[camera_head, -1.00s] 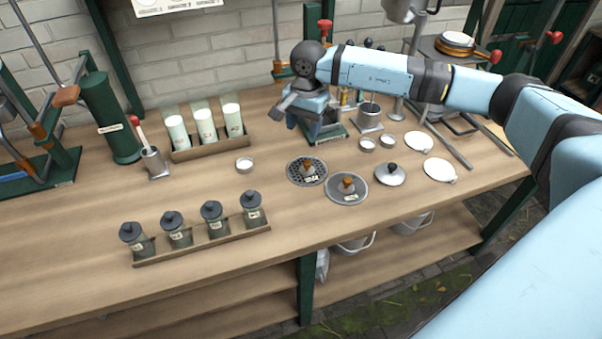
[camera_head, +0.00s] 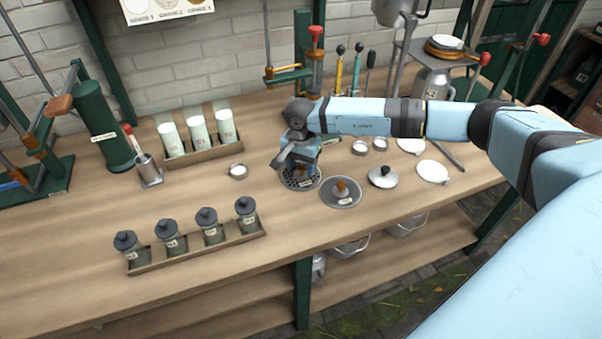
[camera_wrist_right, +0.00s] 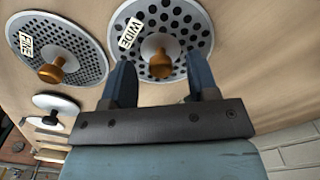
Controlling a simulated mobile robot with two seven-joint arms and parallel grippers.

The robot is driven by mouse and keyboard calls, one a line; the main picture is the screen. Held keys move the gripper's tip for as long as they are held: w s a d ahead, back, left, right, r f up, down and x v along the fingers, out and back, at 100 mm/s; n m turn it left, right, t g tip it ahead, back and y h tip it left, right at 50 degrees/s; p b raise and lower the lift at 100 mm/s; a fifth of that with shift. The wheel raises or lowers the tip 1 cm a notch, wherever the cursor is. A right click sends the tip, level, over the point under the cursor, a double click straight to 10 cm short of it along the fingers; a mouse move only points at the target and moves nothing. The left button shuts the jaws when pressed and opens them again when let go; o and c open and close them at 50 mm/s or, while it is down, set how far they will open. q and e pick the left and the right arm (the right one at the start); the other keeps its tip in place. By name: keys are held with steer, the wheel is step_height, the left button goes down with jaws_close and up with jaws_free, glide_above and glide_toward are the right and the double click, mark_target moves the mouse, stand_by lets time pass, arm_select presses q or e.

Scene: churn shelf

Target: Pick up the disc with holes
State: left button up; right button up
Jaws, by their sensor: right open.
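Two round metal discs with holes, each with a wooden knob, lie on the bench. The disc labelled WIDE (camera_head: 289,181) is partly hidden by my right gripper (camera_head: 297,163). In the right wrist view this WIDE disc (camera_wrist_right: 194,27) has large dark holes, and its knob (camera_wrist_right: 161,62) appears between the fingers. My right gripper (camera_wrist_right: 160,68) is open and empty, over the WIDE disc. The disc labelled FINE (camera_head: 341,197) lies just right of it in the head view; the right wrist view shows this disc (camera_wrist_right: 68,35) with smaller holes. My left gripper is not in view.
A domed lid with a dark knob (camera_head: 383,176) and a white flat disc (camera_head: 433,172) lie to the right. A rack of dark-lidded jars (camera_head: 207,237) is at front left. The front middle of the bench is clear.

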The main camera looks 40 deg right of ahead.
steer(key=shift+f, duration=0.8)
jaws_close()
